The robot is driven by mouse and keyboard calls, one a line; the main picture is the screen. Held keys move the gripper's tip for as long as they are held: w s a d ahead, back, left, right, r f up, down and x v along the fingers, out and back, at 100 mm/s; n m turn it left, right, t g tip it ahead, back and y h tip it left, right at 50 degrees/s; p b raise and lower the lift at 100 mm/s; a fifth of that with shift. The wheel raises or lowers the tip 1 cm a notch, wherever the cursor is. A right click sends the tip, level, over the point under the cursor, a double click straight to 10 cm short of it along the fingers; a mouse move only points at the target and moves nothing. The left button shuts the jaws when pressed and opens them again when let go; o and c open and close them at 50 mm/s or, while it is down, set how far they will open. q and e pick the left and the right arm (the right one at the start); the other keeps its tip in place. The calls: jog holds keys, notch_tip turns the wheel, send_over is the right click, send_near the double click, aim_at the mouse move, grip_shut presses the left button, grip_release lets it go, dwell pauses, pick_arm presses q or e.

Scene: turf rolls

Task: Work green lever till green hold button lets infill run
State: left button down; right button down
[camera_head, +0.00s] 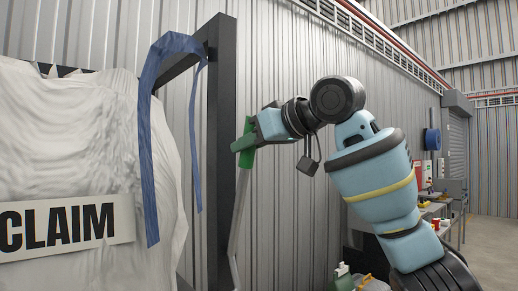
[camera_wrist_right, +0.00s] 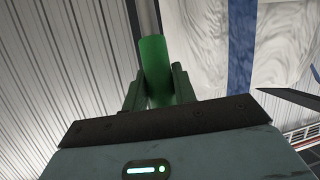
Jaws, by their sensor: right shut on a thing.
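The green lever grip (camera_head: 247,143) tops a grey metal rod (camera_head: 240,215) beside a dark upright post. My right gripper (camera_head: 246,140) is shut on the green grip, its arm reaching in from the right. In the right wrist view the green grip (camera_wrist_right: 155,70) stands between the two fingers of the gripper (camera_wrist_right: 159,85). The rod runs on beyond it. My left gripper is not in view. I see no green hold button in either view. The rod's lower end runs out of the bottom of the head view.
A dark post and beam frame (camera_head: 223,150) stands just left of the lever. A large white bag (camera_head: 70,150) marked "CLAIM" hangs at the left with a blue strap (camera_head: 148,150). A workbench (camera_head: 440,207) with small items stands at the far right.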

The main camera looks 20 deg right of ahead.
jog(key=shift+w+a+r+g+h, duration=0.15)
jog(key=shift+w+a+g, duration=0.1)
jog(key=shift+w, duration=0.35)
jog(key=shift+w+a+r+g+h, duration=0.1)
jog(key=shift+w+a+g, duration=0.1)
jog(key=shift+w, duration=0.4)
jog(key=shift+w+a+r+g+h, duration=0.15)
jog(key=shift+w+a+g, duration=0.1)
jog(key=shift+w, duration=0.35)
jog(key=c, duration=1.1)
grip_release()
jog(key=shift+v, duration=3.95)
jog(key=shift+c, duration=0.5)
